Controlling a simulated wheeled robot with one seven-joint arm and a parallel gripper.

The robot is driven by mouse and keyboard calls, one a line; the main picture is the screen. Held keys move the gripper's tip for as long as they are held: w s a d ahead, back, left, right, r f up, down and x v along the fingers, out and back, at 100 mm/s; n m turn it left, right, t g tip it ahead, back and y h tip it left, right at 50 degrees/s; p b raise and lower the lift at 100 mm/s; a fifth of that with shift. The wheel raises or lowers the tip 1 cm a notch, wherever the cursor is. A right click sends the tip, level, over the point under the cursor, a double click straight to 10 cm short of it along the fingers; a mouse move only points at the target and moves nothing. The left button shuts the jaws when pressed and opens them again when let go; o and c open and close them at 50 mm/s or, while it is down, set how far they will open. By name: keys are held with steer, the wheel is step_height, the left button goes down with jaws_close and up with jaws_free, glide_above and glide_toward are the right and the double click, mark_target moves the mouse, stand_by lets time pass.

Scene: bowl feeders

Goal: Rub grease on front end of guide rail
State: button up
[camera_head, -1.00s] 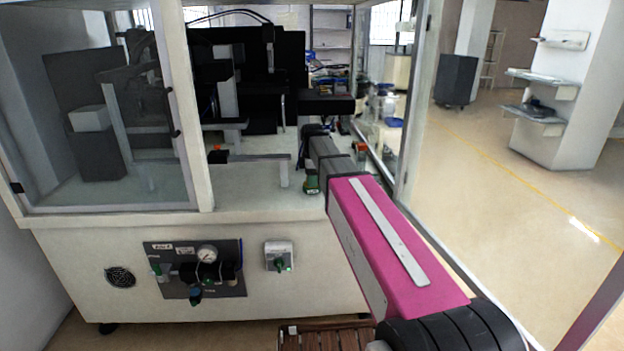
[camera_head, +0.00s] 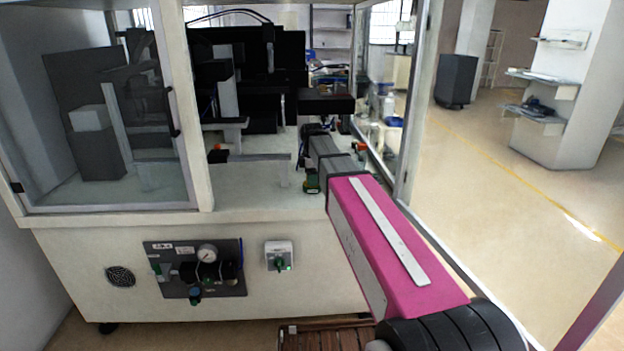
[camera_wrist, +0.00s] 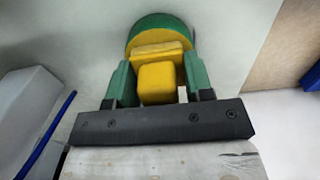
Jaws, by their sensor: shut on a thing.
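My gripper (camera_wrist: 158,76) has green fingers on a dark mounting bar. It is shut on a yellow block with a round green and yellow head (camera_wrist: 160,30), a tool that looks like a grease applicator. I cannot tell for sure that this is the guide rail. Contact at the tool's head cannot be made out.
The machine's frame post (camera_head: 190,110) and glass door (camera_head: 90,140) stand at left. A black beam (camera_head: 326,103) hangs behind my arm's end. A glass side wall with a frame post (camera_head: 412,110) is close at right. A blue object (camera_wrist: 312,75) shows at the wrist view's edge.

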steer(key=shift+r, duration=3.4)
